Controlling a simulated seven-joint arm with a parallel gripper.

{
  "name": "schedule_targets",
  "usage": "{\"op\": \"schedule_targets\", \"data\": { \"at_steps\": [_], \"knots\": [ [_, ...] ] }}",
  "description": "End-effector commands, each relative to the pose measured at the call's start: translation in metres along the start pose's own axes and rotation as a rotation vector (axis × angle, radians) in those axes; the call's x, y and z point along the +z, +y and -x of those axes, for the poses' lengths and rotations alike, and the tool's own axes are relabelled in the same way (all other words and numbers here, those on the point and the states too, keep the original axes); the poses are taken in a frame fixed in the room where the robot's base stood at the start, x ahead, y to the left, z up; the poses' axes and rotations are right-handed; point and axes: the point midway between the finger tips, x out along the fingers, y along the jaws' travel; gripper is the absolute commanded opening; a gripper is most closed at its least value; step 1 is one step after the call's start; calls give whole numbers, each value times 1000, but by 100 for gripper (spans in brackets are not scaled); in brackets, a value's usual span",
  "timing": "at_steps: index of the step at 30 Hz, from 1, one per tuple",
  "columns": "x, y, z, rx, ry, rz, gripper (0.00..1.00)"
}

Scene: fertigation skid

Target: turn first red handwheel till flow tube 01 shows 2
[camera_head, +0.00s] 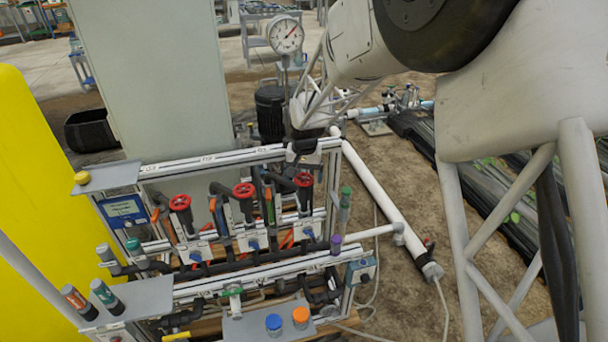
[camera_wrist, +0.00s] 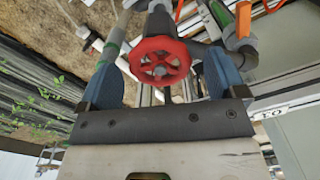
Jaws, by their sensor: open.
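Three red handwheels stand in a row on the skid in the head view: a left one (camera_head: 179,202), a middle one (camera_head: 243,190) and a right one (camera_head: 303,180). My gripper (camera_head: 304,158) is above the right one, pointing down. In the wrist view one red handwheel (camera_wrist: 160,60) lies between the two blue fingers of my open gripper (camera_wrist: 161,68), with a finger on each side. A gap seems to show on both sides; contact cannot be made out. Flow tube 01 and its reading cannot be made out.
A metal rail (camera_head: 215,160) with small labels runs behind the wheels, close to my gripper. A round dial gauge (camera_head: 285,34) stands behind. Bottles with blue (camera_head: 273,322) and orange (camera_head: 300,315) caps stand on a front shelf. A white pipe (camera_head: 378,190) runs along the right.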

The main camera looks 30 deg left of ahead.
Motion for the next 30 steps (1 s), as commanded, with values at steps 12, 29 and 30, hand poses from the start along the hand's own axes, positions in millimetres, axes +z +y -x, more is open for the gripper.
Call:
{"op": "schedule_targets", "data": {
  "at_steps": [12,29,30],
  "knots": [
    [0,0,16,0,1,0,90],
    [0,0,76,0,1,0,90],
    [0,0,77,0,1,0,90]
  ]
}}
